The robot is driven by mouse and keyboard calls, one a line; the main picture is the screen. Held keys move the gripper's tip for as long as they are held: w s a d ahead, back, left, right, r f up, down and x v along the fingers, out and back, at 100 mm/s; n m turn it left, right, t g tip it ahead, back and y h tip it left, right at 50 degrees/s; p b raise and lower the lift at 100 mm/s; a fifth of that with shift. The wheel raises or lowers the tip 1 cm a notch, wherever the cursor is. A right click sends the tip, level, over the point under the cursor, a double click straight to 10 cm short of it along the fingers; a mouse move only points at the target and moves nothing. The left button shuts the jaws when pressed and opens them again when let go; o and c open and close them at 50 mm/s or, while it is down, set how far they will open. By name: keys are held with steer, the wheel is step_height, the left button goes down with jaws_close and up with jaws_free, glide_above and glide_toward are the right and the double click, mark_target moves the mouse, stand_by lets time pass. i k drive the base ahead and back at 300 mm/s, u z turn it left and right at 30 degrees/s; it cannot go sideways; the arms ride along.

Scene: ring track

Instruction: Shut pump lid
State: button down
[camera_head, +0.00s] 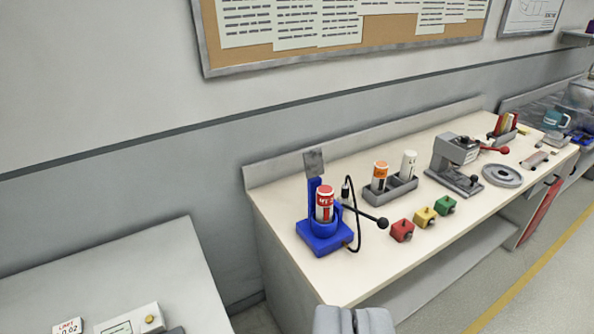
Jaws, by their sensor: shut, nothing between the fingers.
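A blue pump (324,238) stands near the left end of the white bench. What looks like the pump's lid, a grey square plate (314,162), stands raised above and behind the canister, at the top of a blue post. A dark lever with a black ball end (382,223) reaches out to the right from the pump. My gripper (353,318) shows at the bottom edge, shut and empty, in front of the bench and apart from the pump.
A grey rack (392,192) with an orange-and-white canister and a white one stands right of the pump. Red (402,231), yellow (425,217) and green (446,205) blocks lie before it. A grey press (455,165) stands further right. A lower table (130,275) is at left.

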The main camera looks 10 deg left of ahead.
mark_target(313, 161)
steer(key=z, duration=0.6)
steer(key=i, duration=1.5)
steer(key=u, duration=0.8)
steer(key=i, duration=0.55)
steer(key=u, duration=0.4)
